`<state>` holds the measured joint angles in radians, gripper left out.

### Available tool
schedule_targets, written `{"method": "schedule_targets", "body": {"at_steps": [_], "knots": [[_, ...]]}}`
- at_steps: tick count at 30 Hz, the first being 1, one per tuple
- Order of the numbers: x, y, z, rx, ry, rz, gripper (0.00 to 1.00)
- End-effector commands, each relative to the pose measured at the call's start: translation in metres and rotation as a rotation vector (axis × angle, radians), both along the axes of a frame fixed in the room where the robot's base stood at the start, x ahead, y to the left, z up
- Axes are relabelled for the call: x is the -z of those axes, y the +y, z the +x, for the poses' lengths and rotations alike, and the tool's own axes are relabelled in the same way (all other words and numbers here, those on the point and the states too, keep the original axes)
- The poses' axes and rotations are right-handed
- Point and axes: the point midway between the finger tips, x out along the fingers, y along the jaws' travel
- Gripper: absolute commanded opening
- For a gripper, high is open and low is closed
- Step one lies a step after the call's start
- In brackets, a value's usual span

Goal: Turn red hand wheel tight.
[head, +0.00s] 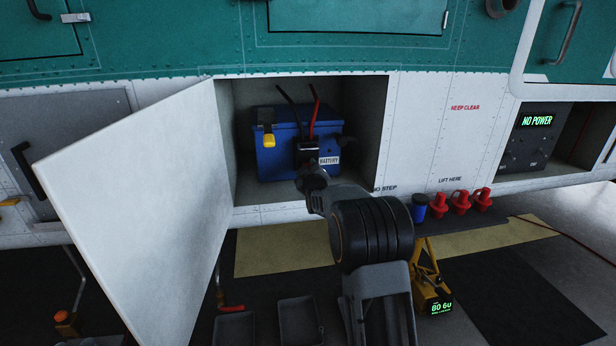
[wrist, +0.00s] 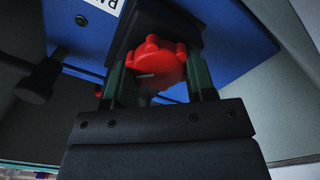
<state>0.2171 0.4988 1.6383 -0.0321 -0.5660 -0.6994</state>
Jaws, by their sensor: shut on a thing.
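The red hand wheel (wrist: 158,62) shows in the wrist view, with a lobed rim and a pale mark on its face. It sits on a black connector block at the front of the blue battery (head: 280,163). My gripper (wrist: 158,80) is shut on the wheel, one finger on each side of it. In the head view, my gripper (head: 308,157) reaches into the open bay, in front of the battery, and hides the wheel. Black and red cables (head: 314,116) rise from the connector (head: 308,148).
The bay's white door (head: 145,195) stands open at the left. The bay walls (head: 362,130) are close on the right. A yellow-handled latch (head: 268,139) is on the battery. A panel (head: 536,121) at the right reads "NO POWER". Red caps (head: 461,202) stand below.

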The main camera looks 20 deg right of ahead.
Motion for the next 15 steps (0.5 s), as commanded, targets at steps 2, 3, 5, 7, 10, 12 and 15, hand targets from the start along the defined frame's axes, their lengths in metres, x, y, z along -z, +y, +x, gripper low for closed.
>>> {"method": "schedule_targets", "body": {"at_steps": [2, 3, 5, 7, 10, 12, 15], "knots": [[0.0041, -0.0006, -0.0002, 0.000, -0.017, 0.070, 0.27], [0.0038, -0.0008, -0.0003, 0.000, -0.025, 0.108, 0.27], [0.0038, -0.0012, -0.0003, 0.001, -0.035, 0.164, 0.27], [0.0031, -0.0016, -0.0003, 0.000, -0.049, 0.230, 0.27], [0.0023, -0.0022, -0.0005, 0.000, -0.068, 0.324, 0.27], [0.0019, -0.0026, -0.0006, 0.000, -0.082, 0.389, 0.27], [0.0018, -0.0032, -0.0007, 0.000, -0.099, 0.481, 0.27]]}}
